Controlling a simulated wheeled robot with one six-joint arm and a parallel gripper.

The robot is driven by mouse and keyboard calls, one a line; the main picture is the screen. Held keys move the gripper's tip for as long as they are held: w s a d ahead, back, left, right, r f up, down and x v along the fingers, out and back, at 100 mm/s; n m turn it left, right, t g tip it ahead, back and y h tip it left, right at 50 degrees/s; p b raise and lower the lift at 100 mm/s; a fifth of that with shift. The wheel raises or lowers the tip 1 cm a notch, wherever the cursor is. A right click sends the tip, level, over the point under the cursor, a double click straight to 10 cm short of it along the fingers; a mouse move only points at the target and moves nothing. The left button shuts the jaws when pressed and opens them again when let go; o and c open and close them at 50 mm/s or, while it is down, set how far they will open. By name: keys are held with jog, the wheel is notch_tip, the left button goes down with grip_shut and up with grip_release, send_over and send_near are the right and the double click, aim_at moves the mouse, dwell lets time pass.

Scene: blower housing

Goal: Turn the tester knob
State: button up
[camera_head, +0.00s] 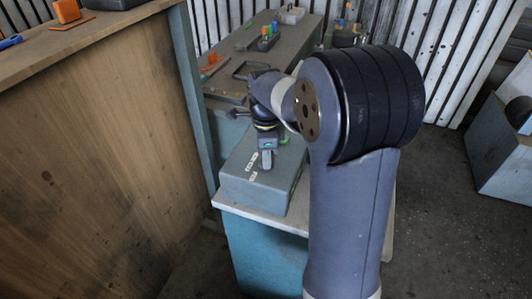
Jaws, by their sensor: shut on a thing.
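The tester (240,190) is a grey-blue box with small white labels on its top. It sits on the front end of a light-topped bench, left of my arm. My gripper (267,160) points down at the top of the tester and is shut on the tester knob. The knob is hidden by the fingers, so its angle cannot be told. A small green part (284,140) shows just right of the gripper, on or behind the tester.
A wooden-sided counter (90,120) rises close on the left. A longer bench (290,45) behind holds small orange and green items and a dark frame (250,70). A grey-blue cabinet (500,155) stands at the right. Open floor (450,230) lies right of my arm.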

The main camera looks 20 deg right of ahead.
jog(key=shift+m, duration=0.3)
jog(key=o, duration=1)
jog(key=shift+r, duration=0.1)
notch_tip(320, 180, up, 11)
jog(key=shift+f, duration=0.15)
